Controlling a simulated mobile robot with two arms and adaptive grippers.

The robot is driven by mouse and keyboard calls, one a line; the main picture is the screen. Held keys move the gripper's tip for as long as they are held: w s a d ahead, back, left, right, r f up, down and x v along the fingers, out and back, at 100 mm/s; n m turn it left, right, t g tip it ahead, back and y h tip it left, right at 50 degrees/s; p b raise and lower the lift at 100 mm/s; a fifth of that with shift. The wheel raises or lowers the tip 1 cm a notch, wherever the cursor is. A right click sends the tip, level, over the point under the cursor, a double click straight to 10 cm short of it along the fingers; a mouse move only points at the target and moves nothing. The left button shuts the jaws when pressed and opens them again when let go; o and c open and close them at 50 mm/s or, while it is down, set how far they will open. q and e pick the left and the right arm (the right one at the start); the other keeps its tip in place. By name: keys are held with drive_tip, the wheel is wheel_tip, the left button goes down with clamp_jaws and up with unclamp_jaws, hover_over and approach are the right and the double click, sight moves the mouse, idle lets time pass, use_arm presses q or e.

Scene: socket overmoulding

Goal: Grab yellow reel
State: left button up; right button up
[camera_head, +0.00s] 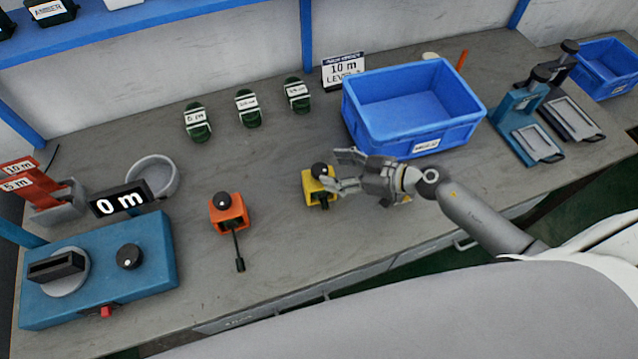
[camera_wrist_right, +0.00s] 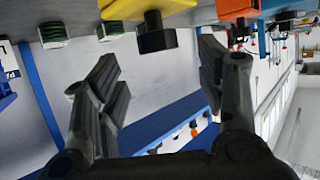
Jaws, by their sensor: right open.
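The yellow reel (camera_head: 316,190) is a small yellow block with a round black knob. It stands on the grey workbench, left of the blue crate. My right gripper (camera_head: 341,171) is open beside its right side, and its fingers overlap the reel in the head view. In the right wrist view the yellow reel (camera_wrist_right: 128,9) shows at the top edge, its black knob hanging down in the picture. The two open fingers (camera_wrist_right: 157,72) show below it with nothing between them. I cannot tell whether a finger touches it. My left gripper is not in view.
An orange block with a knob and lever (camera_head: 229,213) stands left of the reel. The blue crate (camera_head: 412,148) is close behind my right gripper. Several green items (camera_head: 248,110) stand further back. A blue machine (camera_head: 155,245) is at left. Bench between reel and orange block is clear.

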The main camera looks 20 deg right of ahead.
sight(322, 170)
drive_tip(key=shift+f+x, duration=0.15)
drive_tip(key=shift+x, duration=1.3)
drive_tip(key=shift+f+x, duration=0.15)
drive_tip(key=shift+x, duration=1.3)
drive_tip(key=shift+s+d, duration=0.1)
drive_tip(key=shift+d, duration=0.05)
drive_tip(key=shift+c, duration=1.3)
clamp_jaws()
